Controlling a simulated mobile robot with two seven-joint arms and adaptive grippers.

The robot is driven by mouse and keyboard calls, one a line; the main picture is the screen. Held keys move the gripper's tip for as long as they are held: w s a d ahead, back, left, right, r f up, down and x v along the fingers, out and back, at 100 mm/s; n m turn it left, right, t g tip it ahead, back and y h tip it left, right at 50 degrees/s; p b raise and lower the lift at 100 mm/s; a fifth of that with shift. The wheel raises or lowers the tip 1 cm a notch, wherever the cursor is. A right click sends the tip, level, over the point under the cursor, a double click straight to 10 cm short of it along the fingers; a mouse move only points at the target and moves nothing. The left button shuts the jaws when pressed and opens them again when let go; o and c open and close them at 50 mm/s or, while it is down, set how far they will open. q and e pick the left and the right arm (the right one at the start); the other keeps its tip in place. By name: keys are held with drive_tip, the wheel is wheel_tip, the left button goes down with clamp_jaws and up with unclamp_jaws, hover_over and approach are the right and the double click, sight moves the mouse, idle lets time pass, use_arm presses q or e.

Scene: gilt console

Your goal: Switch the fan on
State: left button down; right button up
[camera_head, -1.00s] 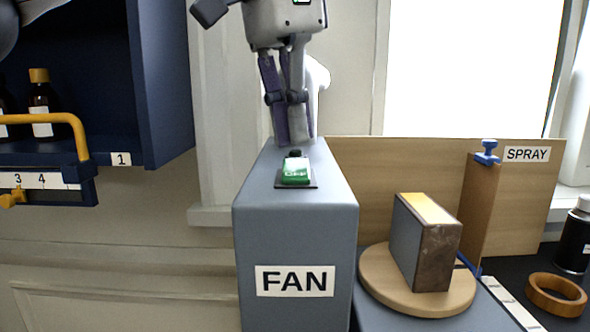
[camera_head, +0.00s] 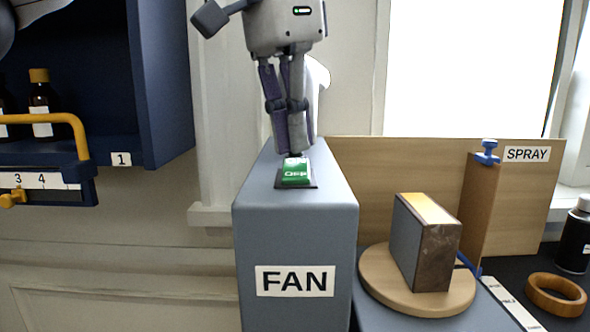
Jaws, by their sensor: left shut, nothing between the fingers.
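The grey fan box (camera_head: 296,235) stands in the middle with a FAN label (camera_head: 295,281) on its front. On its top is a green rocker switch (camera_head: 296,172) on a dark plate, its green face showing small white lettering that seems to read OFF. My left gripper (camera_head: 294,152) points down from above, shut and empty. Its fingertips are at the far edge of the switch and hide that end; I cannot tell whether they touch it. My right gripper is not in view.
Right of the fan box, a dark-sided block (camera_head: 428,243) stands on a round wooden disc (camera_head: 375,285). Behind is a wooden board (camera_head: 385,185) with a SPRAY label. A blue cabinet (camera_head: 165,80) is at the left. A wooden ring (camera_head: 556,295) lies at the right.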

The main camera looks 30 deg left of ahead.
sight(295, 161)
use_arm(q)
drive_tip(key=shift+f, duration=0.65)
drive_tip(key=shift+r, duration=3.55)
